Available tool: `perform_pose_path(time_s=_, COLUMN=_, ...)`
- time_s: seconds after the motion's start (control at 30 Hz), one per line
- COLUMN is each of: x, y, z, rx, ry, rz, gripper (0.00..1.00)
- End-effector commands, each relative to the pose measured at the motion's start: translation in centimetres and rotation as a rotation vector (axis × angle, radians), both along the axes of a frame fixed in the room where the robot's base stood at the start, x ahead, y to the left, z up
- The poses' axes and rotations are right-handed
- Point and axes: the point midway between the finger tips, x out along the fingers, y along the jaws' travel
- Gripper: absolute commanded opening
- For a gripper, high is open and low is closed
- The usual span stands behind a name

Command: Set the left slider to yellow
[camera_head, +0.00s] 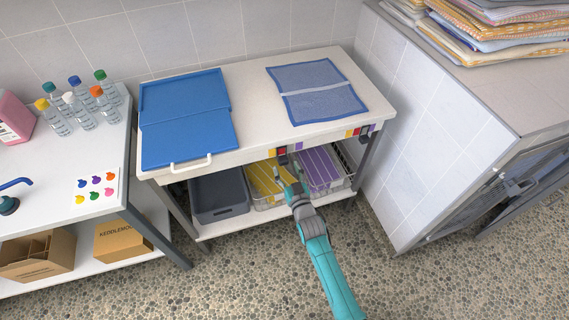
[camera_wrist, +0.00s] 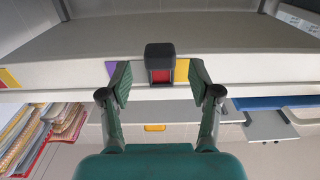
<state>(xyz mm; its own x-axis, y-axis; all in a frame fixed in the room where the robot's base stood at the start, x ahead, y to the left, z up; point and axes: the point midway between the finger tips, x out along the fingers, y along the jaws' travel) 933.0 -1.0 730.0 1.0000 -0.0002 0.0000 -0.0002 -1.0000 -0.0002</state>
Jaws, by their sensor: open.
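The left slider (camera_head: 282,155) is a black knob on the front edge of the white table. In the wrist view the slider (camera_wrist: 160,54) shows a red window. A yellow patch (camera_wrist: 182,70) is right beside it there, and a purple patch (camera_wrist: 110,68) lies to its left beyond a pale gap. My gripper (camera_head: 290,178) is just in front of and below the slider in the head view. In the wrist view my gripper (camera_wrist: 160,82) is open, with one finger on each side of the knob and visible gaps between. Contact is not visible.
The right slider (camera_head: 365,130) sits further right on the same edge. Below are a grey bin (camera_head: 218,210) and wire baskets with yellow (camera_head: 262,178) and purple towels (camera_head: 320,168). A white handle (camera_head: 190,163) sticks out at left. The pebbled floor in front is clear.

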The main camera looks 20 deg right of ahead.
Motion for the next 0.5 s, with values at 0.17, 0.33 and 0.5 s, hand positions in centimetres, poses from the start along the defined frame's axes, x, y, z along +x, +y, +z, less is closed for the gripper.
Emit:
perform_pose_path(time_s=0.17, x=2.1, y=0.0, z=0.0, rx=0.0, ry=-0.001, rz=0.0, gripper=0.62)
perform_pose_path(time_s=0.33, x=2.9, y=0.0, z=0.0, rx=0.0, ry=0.0, rz=0.0, gripper=0.62)
perform_pose_path(time_s=0.5, x=3.0, y=0.0, z=0.0, rx=0.0, ry=0.0, rz=0.0, gripper=0.62)
